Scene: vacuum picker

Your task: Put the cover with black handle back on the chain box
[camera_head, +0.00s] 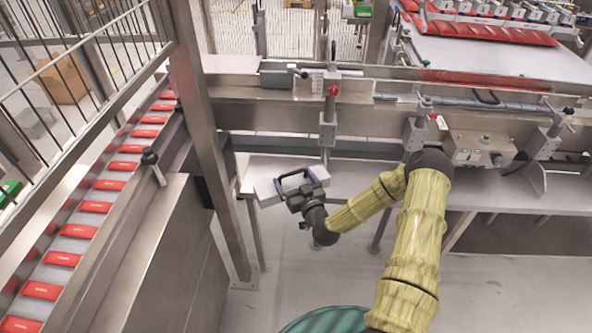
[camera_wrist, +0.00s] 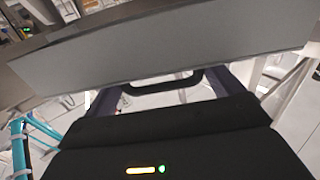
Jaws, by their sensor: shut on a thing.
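The cover (camera_head: 267,191) is a pale grey flat-sided piece, held tilted in front of the machine's lower edge in the head view. It spans the top of the wrist view as a broad grey panel (camera_wrist: 160,48). Its black handle (camera_wrist: 165,85) sticks out below the panel, between my fingers. My gripper (camera_head: 303,184) is shut on the handle, and its dark fingers show at both sides in the wrist view (camera_wrist: 165,90). Part of the cover is hidden behind my gripper. I cannot tell for sure which part of the machine is the chain box.
A steel machine frame (camera_head: 420,139) runs across behind the cover, with clamp posts (camera_head: 328,118) and a control box (camera_head: 479,149). A steel upright (camera_head: 200,115) stands left of the cover. Further left is a conveyor with several red packs (camera_head: 95,207). Floor below is open.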

